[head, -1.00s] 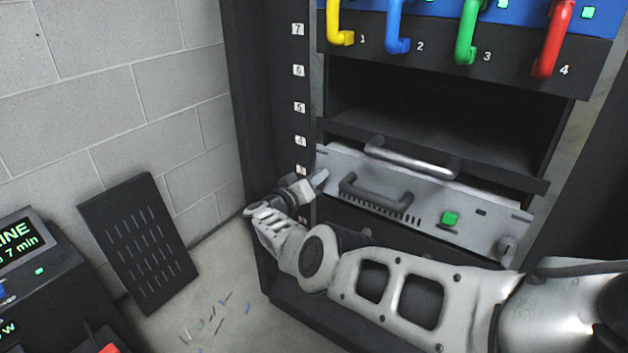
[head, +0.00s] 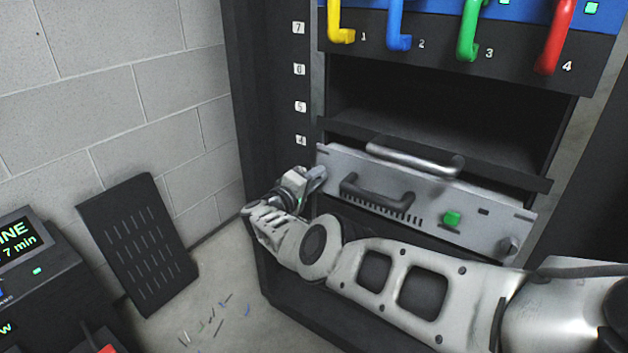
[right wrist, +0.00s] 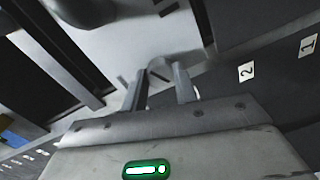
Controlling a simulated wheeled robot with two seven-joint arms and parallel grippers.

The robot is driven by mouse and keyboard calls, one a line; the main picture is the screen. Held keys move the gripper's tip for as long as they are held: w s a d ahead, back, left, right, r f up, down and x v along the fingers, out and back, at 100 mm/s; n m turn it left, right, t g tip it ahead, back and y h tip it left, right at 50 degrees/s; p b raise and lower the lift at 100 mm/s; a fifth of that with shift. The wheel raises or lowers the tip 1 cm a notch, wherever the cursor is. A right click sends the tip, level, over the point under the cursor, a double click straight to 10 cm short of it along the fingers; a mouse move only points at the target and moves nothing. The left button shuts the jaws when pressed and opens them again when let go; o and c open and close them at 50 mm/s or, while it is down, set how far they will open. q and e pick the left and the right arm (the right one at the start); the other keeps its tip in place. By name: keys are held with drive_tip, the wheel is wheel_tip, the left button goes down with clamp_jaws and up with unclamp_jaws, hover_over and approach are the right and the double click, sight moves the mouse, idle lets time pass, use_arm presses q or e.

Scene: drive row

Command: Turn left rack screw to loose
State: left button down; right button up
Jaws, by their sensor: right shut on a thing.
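The silver rack unit (head: 430,205) sits low in the dark rack, with a dark handle (head: 378,193) and a green light on its front. My right gripper (head: 318,174) is at the left end of this panel. In the right wrist view its two fingers (right wrist: 160,82) stand on either side of the left rack screw (right wrist: 160,68), shut on it. In the head view the gripper hides this screw. My left gripper is out of view.
Above the unit are a silver handle (head: 415,156) and an empty bay (head: 440,115). Yellow, blue, green and red handles hang higher up. A slotted dark panel (head: 137,245) leans on the block wall. Small scraps lie on the floor.

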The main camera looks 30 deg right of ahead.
idle(0.4)
drive_tip(key=o, duration=1)
drive_tip(key=shift+c, duration=0.2)
use_arm(q)
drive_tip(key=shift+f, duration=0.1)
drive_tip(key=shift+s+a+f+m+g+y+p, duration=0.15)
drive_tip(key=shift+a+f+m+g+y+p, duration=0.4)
drive_tip(key=shift+p, duration=0.95)
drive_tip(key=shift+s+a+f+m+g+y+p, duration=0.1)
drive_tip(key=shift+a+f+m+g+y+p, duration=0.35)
drive_tip(key=shift+p, duration=1.05)
use_arm(e)
drive_tip(key=v, duration=1.6)
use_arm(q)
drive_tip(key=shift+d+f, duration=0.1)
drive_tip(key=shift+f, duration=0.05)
use_arm(e)
drive_tip(key=shift+d, duration=0.15)
